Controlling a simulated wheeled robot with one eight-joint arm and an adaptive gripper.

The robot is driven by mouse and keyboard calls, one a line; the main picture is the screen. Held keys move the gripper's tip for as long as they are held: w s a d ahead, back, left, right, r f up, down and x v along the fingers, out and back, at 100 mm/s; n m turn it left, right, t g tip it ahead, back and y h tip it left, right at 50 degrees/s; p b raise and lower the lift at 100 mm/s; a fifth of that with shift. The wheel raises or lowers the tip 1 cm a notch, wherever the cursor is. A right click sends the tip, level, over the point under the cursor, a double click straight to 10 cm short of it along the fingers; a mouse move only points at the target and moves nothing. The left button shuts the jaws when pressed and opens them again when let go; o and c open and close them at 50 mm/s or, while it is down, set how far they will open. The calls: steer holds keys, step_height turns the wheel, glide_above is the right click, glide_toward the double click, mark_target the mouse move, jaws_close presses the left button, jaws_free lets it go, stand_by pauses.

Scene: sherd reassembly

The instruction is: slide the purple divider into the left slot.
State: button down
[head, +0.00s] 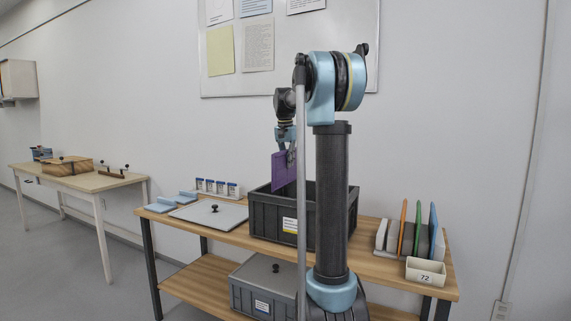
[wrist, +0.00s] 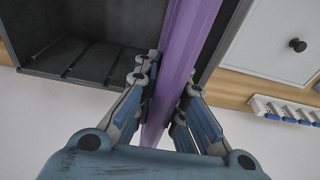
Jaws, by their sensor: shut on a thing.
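The purple divider (head: 284,170) hangs upright from my gripper (head: 287,150) above the dark grey crate (head: 270,230). In the wrist view the purple divider (wrist: 184,65) runs between the two fingers of my gripper (wrist: 168,100), which is shut on it. The divider's lower edge appears near the crate's left rim, and I cannot tell whether it touches. In the wrist view the crate (wrist: 80,55) shows dark ribs or slots on its inside. The left slot cannot be made out clearly in the head view, where the crate's inside is mostly hidden.
A rack (head: 408,240) with orange, green and blue panels stands at the right end of the bench (head: 372,262), behind a small bin labelled 72 (head: 425,271). A grey lid (head: 212,213) lies left of the crate. A lidded grey box (head: 262,287) sits on the lower shelf.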

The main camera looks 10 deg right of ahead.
mark_target(288, 183)
steer(key=shift+f, duration=1)
steer(key=shift+f, duration=0.15)
steer(key=shift+f, duration=3.85)
steer(key=shift+f, duration=0.25)
step_height(288, 183, down, 8)
steer(key=shift+f, duration=0.2)
stand_by(1.2)
steer(key=c, duration=1.6)
jaws_free()
